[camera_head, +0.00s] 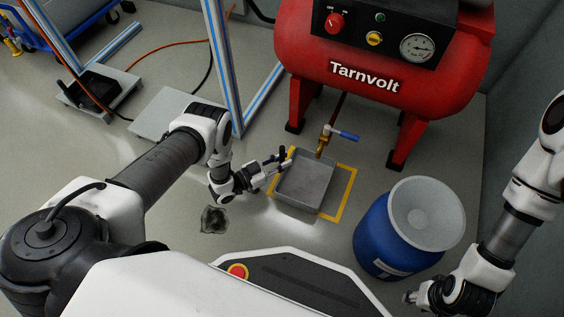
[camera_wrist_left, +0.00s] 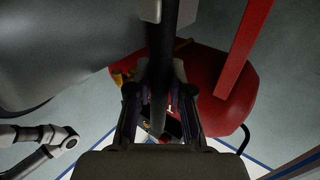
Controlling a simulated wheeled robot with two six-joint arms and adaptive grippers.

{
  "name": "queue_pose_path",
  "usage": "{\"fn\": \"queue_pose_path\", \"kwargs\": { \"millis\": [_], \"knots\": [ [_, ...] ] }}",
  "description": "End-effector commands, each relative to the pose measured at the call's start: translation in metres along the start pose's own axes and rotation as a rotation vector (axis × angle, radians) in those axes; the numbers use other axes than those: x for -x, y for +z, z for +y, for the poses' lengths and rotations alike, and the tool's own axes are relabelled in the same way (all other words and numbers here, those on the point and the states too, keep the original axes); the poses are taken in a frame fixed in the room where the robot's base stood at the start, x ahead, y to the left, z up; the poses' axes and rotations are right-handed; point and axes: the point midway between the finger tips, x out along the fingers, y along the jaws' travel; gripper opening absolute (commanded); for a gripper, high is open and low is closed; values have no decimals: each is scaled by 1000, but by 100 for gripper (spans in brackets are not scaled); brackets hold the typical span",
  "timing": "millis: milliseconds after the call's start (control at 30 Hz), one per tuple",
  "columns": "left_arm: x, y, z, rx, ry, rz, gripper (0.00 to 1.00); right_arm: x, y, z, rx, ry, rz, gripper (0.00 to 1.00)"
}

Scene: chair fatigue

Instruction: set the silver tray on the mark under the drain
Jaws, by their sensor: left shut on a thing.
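The silver tray (camera_head: 306,183) is a shallow grey pan over the yellow square mark (camera_head: 347,192) on the floor. It sits toward the mark's left side, with yellow showing around it; I cannot tell whether it touches the floor. The brass drain (camera_head: 323,142) with a blue lever (camera_head: 344,135) is at the tray's back edge, under the red compressor (camera_head: 365,70). My left gripper (camera_head: 283,160) is shut on the tray's left rim; in the left wrist view the fingers (camera_wrist_left: 160,110) close around a dark edge. My right gripper (camera_head: 410,298) is low at right, away from the tray, its jaws unclear.
A blue drum (camera_head: 385,240) with a pale lid stands right of the mark. The compressor's red legs (camera_head: 408,140) stand behind. A blue-striped metal frame (camera_head: 222,70) rises behind my left arm.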

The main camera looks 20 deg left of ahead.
Motion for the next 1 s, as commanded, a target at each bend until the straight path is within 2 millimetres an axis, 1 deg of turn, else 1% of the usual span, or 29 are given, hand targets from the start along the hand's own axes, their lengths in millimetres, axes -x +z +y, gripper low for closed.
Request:
{"fn": "queue_pose_path", "kwargs": {
  "millis": [400, 500, 533, 600, 867, 933, 1000],
  "knots": [
    [0, 13, 0, -1, 0, 0, 0, -11, 0, 0, -2, 0, 1, 40],
    [0, 12, 0, -2, 0, -1, 0, -11, 0, 0, -2, 0, 1, 40],
    [0, 13, 0, -2, -1, -2, 23, -11, 0, 0, -2, 0, 1, 40],
    [0, 14, 0, -2, -1, -3, 45, -11, 0, 0, -2, 0, 1, 40],
    [1, 15, 0, -4, -2, -4, 45, -12, 0, 0, -2, 0, 1, 40],
    [1, 12, 0, -4, -2, -4, 45, -9, 0, 0, -2, 0, 1, 40],
    [1, 3, 0, -4, -2, -4, 45, -1, 0, 0, -1, 0, 0, 40]
  ]
}}
